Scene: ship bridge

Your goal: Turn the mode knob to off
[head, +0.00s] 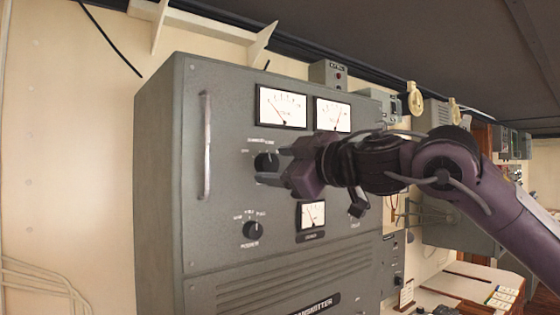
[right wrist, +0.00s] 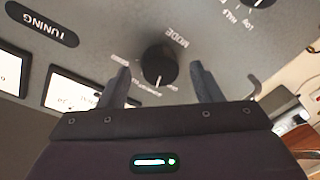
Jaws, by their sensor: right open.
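The mode knob (right wrist: 160,66) is a round black knob on the face of a grey transmitter cabinet (head: 235,110), with "MODE" printed beside it in the right wrist view. Its white pointer mark faces the bottom of that view, towards small labels partly hidden by my gripper. In the head view the knob (head: 265,161) shows just left of my right gripper (head: 275,166). The right gripper is open. In the right wrist view its fingers (right wrist: 160,72) stand on either side of the knob, with gaps; I cannot tell how deep they reach. My left gripper is not in view.
A second black knob (head: 251,230) sits lower on the panel. Dial meters (head: 282,106) and (head: 332,115) lie above, and a smaller meter (head: 311,214) below the gripper. A vertical metal handle (head: 206,146) stands out at the panel's left.

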